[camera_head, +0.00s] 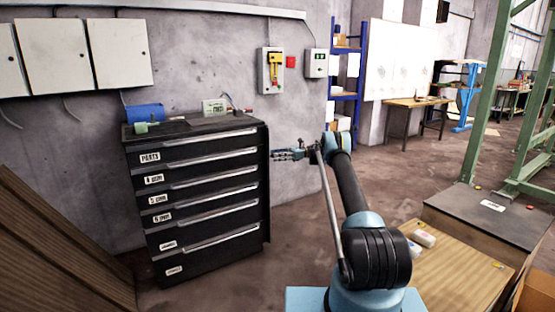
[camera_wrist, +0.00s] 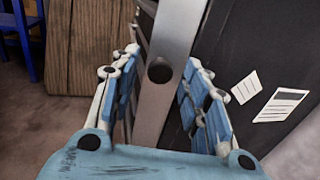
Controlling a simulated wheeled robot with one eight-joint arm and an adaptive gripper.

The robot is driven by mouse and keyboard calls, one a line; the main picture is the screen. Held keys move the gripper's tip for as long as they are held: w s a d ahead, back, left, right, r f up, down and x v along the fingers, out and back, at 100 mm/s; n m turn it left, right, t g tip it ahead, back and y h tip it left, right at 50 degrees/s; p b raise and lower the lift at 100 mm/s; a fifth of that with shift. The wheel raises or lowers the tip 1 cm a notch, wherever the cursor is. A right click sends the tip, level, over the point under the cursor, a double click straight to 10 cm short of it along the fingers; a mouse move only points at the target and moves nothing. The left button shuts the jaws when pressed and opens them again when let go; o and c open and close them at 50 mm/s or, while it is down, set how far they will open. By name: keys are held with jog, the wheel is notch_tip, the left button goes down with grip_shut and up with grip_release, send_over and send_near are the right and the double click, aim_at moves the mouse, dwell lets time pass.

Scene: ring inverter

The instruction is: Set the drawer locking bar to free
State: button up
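The black drawer cabinet (camera_head: 200,200) stands left of centre in the head view, with several labelled drawers, all apparently shut. My gripper (camera_head: 285,154) is beside its upper right front edge. In the wrist view, a flat grey metal bar (camera_wrist: 177,30) with a dark round spot (camera_wrist: 159,70), a hole or knob, runs along the cabinet edge. My gripper (camera_wrist: 165,90) is open, with one finger on each side of the bar. I cannot tell whether a finger touches it. In the head view the bar is not clear, so its setting cannot be told.
Brown boards (camera_head: 55,250) lean at left. A wooden-topped table (camera_head: 455,265) stands close at right. The floor before the cabinet is clear.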

notch_tip(320, 180, up, 10)
dwell(0.7)
jog(key=shift+c, duration=0.2)
